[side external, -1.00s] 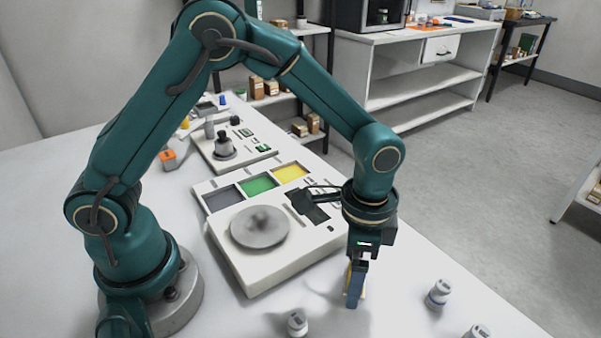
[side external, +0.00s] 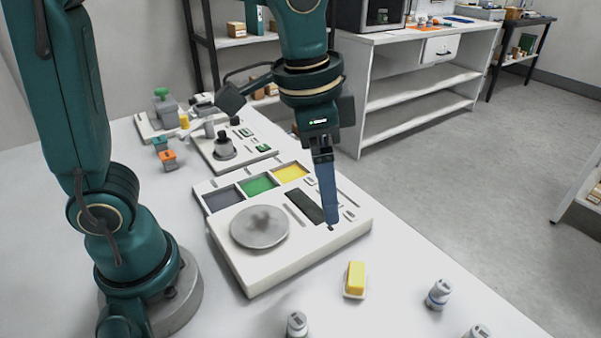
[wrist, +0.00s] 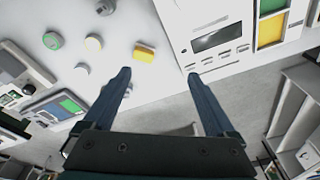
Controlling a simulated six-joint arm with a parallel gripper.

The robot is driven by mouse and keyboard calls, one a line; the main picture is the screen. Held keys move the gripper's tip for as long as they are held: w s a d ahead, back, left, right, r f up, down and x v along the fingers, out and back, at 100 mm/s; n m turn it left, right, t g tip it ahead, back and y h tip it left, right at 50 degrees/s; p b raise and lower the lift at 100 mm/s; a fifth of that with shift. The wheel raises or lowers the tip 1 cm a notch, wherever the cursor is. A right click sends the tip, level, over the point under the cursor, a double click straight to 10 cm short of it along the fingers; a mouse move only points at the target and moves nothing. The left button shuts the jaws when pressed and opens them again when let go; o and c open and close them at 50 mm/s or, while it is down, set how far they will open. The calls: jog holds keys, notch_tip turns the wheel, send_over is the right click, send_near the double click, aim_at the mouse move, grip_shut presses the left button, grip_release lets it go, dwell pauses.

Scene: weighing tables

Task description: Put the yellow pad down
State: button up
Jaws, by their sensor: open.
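The yellow pad (side external: 356,277) lies on a small white base on the white table, in front of the weighing station's right corner. In the wrist view the yellow pad (wrist: 144,54) shows beyond my fingertips, apart from them. My gripper (side external: 330,222) is raised above the right part of the weighing station, clear of the pad. In the wrist view my gripper (wrist: 158,72) has its two fingers spread with nothing between them.
The weighing station (side external: 300,255) has a round metal plate (side external: 259,227) and grey, green and yellow compartments. More devices stand farther back. The table around the pad is clear.

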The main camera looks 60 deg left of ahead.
jog(key=s+a+n+t, duration=0.3)
jog(key=s+a+n, duration=0.2)
jog(key=s, duration=0.3)
jog(key=shift+a+f+n+t+y, duration=0.3)
jog(key=shift+a+f+n, duration=0.1)
jog(key=shift+a, duration=0.25)
jog(key=shift+o, duration=0.5)
